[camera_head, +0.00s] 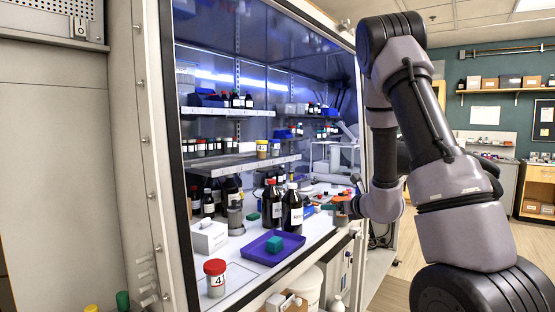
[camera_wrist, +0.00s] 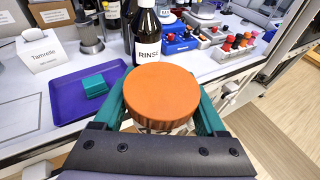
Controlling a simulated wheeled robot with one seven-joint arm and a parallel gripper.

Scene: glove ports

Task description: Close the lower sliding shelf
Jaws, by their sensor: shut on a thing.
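The lower sliding shelf (camera_head: 235,166) is a grey plate inside the cabinet in the head view, below a fixed-looking upper shelf (camera_head: 225,112). Its front part juts forward and jars stand on it. How far it is slid out is hard to tell. The jar's body is mostly hidden under the lid. The shelf is not recognisable in the wrist view.
A purple tray (camera_head: 250,258) with a green block (camera_head: 274,244) lies on the worktop. Dark bottles (camera_head: 292,210) stand behind it, one labelled RINSE in the wrist view (camera_wrist: 147,38). A white labelled box (camera_head: 208,236) and red-lidded jar (camera_head: 215,278) stand at left. The cabinet frame (camera_head: 155,150) borders the opening.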

